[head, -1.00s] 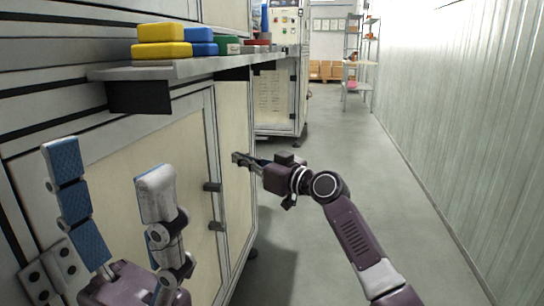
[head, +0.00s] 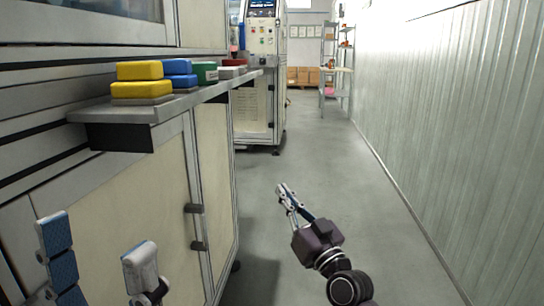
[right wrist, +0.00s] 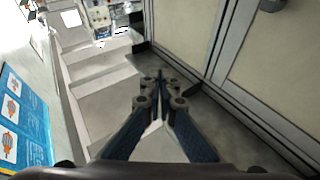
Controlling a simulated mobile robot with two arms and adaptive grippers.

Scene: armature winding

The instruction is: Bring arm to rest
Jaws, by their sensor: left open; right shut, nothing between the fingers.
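My right gripper (head: 288,193) is shut and empty in the head view, over the grey floor of the aisle, to the right of the machine cabinet. In the right wrist view its fingers (right wrist: 160,80) meet at the tips with nothing between them. My left gripper (head: 97,240) is at the lower left of the head view, in front of the cabinet doors. Its two fingers stand wide apart with nothing between them. The lower part of the left gripper is cut off by the picture edge.
The cabinet (head: 155,205) stands along the left, with a shelf (head: 95,113) jutting out. Yellow blocks (head: 140,80), blue blocks (head: 178,73) and a green block (head: 205,71) lie on it. A corrugated wall (head: 450,130) bounds the right. The aisle floor (head: 330,160) between is clear.

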